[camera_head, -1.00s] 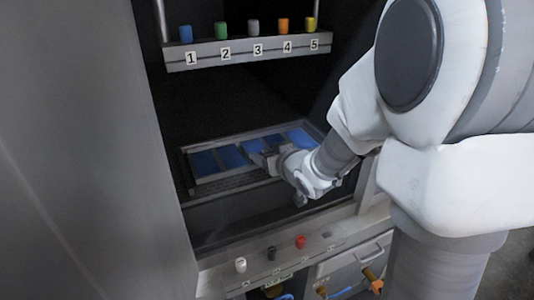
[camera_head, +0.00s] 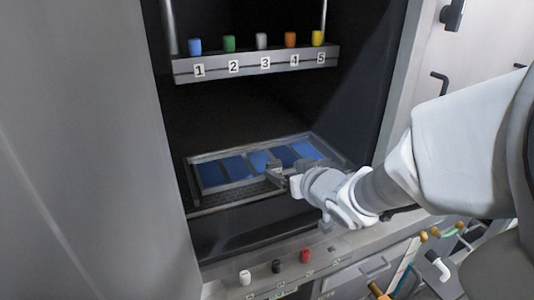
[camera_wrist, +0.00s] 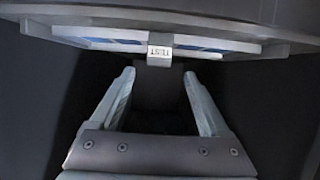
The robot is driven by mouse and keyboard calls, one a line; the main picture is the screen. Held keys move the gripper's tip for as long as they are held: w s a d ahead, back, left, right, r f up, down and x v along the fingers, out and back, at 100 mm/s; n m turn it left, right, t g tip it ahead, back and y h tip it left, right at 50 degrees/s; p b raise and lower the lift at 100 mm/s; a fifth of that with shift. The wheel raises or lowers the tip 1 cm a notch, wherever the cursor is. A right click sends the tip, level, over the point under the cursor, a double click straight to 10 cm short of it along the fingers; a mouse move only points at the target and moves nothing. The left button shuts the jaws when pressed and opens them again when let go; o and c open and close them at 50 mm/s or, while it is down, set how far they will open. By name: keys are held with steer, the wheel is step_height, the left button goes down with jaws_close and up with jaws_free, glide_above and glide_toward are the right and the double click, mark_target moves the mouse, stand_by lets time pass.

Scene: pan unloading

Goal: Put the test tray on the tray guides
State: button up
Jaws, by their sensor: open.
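The test tray (camera_head: 223,172) is a grey-framed tray with several blue panels. It lies inside the dark cabinet, low down, on what looks like the tray guides (camera_head: 215,205); whether it is fully seated I cannot tell. In the wrist view the tray's front edge (camera_wrist: 100,27) crosses the top, with a tab labelled TEST (camera_wrist: 160,52) in the middle. My gripper (camera_head: 273,172) is at the tray's front edge in the head view. In the wrist view my gripper (camera_wrist: 158,75) is open, its two fingers apart on either side below the tab, with nothing between them.
A shelf (camera_head: 255,64) numbered 1 to 5 with coloured caps is above the tray. A ledge (camera_head: 235,275) with white, black and red caps runs below the opening. The cabinet's side wall (camera_head: 400,80) is close on the right.

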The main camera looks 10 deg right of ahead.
steer(key=s+d+r+m+g+h+b, duration=0.3)
steer(key=s+d+h, duration=0.3)
steer(key=s, duration=0.3)
steer(key=s+a+f+g+y, duration=0.1)
steer(key=s+a+g, duration=0.1)
steer(key=s, duration=0.4)
steer(key=s+a+f+g+y, duration=0.2)
steer(key=s+a, duration=0.3)
steer(key=s, duration=0.1)
steer(key=shift+s+a+f+n+g, duration=0.2)
steer(key=shift+f+n+g, duration=0.1)
steer(key=shift+g, duration=0.1)
steer(key=shift+r+p, duration=0.1)
steer(key=shift+p, duration=0.25)
